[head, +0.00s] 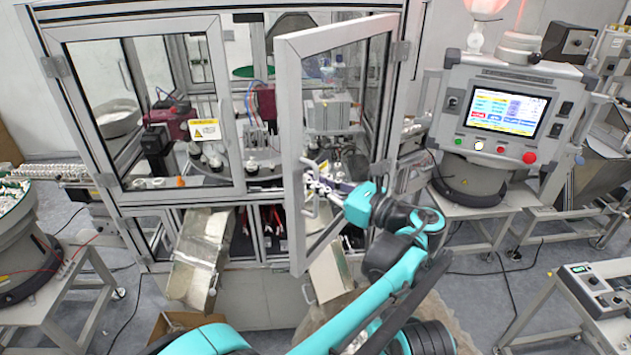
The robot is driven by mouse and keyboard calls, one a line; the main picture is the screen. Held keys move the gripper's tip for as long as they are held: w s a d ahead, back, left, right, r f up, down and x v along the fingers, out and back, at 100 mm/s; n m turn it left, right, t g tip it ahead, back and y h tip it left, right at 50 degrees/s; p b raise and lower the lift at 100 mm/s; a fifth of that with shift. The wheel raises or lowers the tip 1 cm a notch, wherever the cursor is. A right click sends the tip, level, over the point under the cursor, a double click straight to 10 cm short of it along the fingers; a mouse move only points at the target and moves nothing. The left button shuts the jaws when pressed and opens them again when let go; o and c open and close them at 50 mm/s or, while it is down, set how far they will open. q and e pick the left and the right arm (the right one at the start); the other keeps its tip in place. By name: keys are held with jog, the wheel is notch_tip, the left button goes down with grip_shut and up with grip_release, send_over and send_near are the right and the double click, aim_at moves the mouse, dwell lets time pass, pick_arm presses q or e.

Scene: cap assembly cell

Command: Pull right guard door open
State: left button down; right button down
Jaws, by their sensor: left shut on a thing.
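The right guard door (291,120) is a grey-framed clear panel on the machine enclosure. It is hinged on its right side and stands swung outward, with its free left edge toward me. Its bar handle (305,208) is on that free edge. My left gripper (318,186) is shut on the handle, at about mid-height of the door; the fingers partly hide the handle. The left guard door (240,110) is shut, with a yellow warning label on it. My right gripper is not in view.
A control panel (508,110) with a screen and buttons stands right of the enclosure. A metal chute (200,250) slopes down in front of the left door. A bowl feeder (25,245) stands at the left. A small control box (595,290) is at lower right. Floor between is partly free.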

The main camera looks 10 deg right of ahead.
aim_at(301, 134)
pick_arm(q)
jog(key=c, duration=1.6)
grip_release()
jog(key=shift+s+d+r, duration=0.1)
notch_tip(301, 134, up, 10)
jog(key=shift+f, duration=0.1)
